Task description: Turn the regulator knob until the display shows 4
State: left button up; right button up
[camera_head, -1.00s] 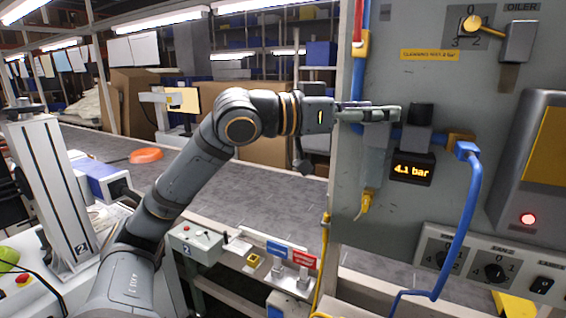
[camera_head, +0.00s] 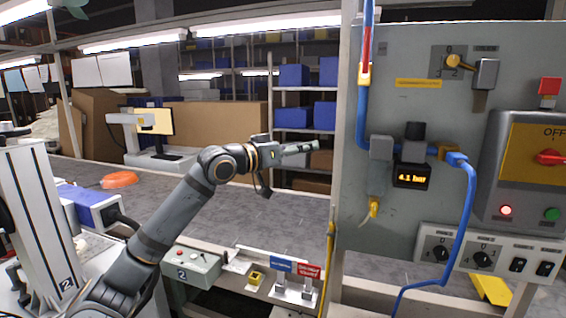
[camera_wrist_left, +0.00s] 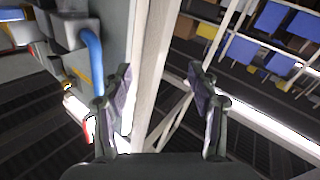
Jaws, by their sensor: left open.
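The regulator is mounted on the grey panel in the head view. Its black knob (camera_head: 415,131) stands on top, above the display (camera_head: 412,177), which reads 4.1 bar in orange digits. My left gripper (camera_head: 316,146) is to the left of the panel and apart from the knob. In the left wrist view my left gripper (camera_wrist_left: 160,85) has its two fingers spread with nothing between them. A white post and the panel's edge show beyond the fingers. My right gripper is in neither view.
A blue hose (camera_head: 466,220) loops down from the regulator's right side. A rotary selector (camera_head: 454,62) is above, and a control box (camera_head: 530,165) is at the right. Air left of the panel is free.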

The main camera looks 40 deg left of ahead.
pick_arm(q)
jog(key=w+a+f+n+y, duration=0.1)
jog(key=w+a+f, duration=0.2)
jog(key=a+f, duration=0.1)
jog(key=shift+a+f+n+y+p, duration=0.2)
jog(key=shift+f+n+y+p, duration=0.15)
jog(key=shift+f, duration=0.5)
